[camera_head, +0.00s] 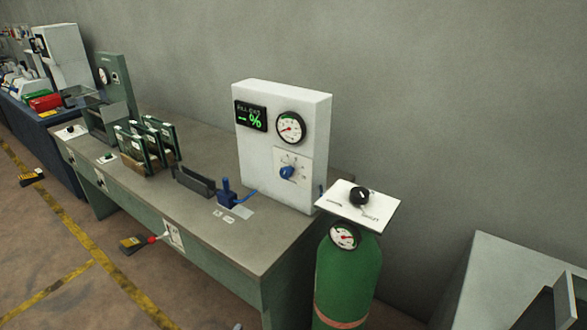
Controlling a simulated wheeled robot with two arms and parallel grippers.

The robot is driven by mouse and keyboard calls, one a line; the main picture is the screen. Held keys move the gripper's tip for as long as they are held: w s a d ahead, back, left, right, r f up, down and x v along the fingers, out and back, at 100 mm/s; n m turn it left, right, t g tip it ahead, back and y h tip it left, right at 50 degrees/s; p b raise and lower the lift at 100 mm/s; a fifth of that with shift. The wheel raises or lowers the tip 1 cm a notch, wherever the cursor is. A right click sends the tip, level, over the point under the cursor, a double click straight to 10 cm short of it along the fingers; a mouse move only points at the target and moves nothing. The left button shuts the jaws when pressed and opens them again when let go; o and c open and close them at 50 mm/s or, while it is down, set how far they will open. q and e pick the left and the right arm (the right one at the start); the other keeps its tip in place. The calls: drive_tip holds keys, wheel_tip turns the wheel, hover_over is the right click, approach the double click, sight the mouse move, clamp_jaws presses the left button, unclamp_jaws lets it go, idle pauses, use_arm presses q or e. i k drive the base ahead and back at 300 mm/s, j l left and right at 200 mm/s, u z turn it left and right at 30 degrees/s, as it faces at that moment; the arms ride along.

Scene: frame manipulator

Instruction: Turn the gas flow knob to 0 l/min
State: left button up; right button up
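A white box (262,150) stands upright on the grey workbench. On its front is a blue knob (287,172) on a white dial plate (296,160) with scale marks around it, too small to read. Above it are a round gauge (290,128) and a black display (251,116) with green "- %" text. A black knob (360,196) sits on a white labelled plate (378,210) atop the green gas cylinder (345,275); a second gauge (344,236) is just below that plate. I cannot read which knob is marked gas flow. Neither gripper shows.
The workbench (245,243) also bears a blue lever device (228,198), a dark tray (194,181) and several green framed panels (146,143). A grey cabinet (500,270) is at the lower right. The floor (50,260) at left is open.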

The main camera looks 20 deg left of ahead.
sight(285, 172)
drive_tip(key=j+u, duration=0.15)
drive_tip(key=j, duration=0.35)
drive_tip(key=i+j+u, duration=0.2)
drive_tip(key=j, duration=0.3)
drive_tip(key=i+j+u, duration=0.15)
drive_tip(key=j, duration=0.3)
drive_tip(key=k+j, duration=0.05)
